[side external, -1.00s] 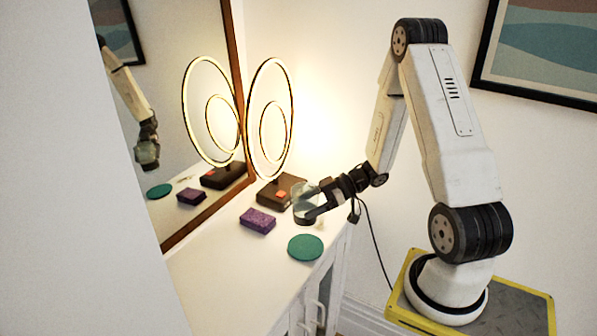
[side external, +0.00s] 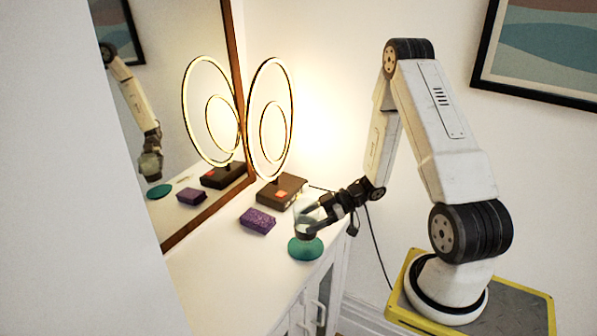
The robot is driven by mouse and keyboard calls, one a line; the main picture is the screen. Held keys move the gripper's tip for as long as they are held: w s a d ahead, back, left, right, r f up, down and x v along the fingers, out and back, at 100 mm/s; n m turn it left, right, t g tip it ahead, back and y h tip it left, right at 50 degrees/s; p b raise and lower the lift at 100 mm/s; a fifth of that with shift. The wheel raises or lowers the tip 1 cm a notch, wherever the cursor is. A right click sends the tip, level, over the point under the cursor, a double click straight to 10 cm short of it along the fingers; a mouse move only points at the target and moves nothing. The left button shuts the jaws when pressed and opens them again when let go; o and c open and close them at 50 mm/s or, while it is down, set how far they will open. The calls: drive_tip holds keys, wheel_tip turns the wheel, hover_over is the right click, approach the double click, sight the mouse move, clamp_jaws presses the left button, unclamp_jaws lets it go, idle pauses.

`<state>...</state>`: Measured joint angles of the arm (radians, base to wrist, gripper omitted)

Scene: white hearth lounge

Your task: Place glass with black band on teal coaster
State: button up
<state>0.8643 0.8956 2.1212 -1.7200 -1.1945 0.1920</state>
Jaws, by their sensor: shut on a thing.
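The teal coaster (side external: 306,252) lies flat on the white cabinet top near its front right edge. My gripper (side external: 312,217) is shut on the clear glass with a dark band (side external: 304,229) near its base. The glass looks upright and is over the back part of the coaster. I cannot tell whether its base touches the coaster or hangs just above it. The fingers hide part of the glass.
A purple block (side external: 258,221) lies left of the coaster. A dark box (side external: 280,192) with an orange patch on it stands behind, beside a glowing ring lamp (side external: 270,118). A mirror (side external: 200,130) stands along the left. The cabinet top (side external: 225,270) is clear at the front left.

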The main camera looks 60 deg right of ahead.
drive_tip(key=shift+f, duration=1.8)
drive_tip(key=shift+f, duration=0.15)
drive_tip(key=o, duration=1.1)
drive_tip(key=shift+s+d+r, duration=0.1)
drive_tip(key=shift+r, duration=0.15)
drive_tip(key=v, duration=0.7)
drive_tip(key=shift+s, duration=0.1)
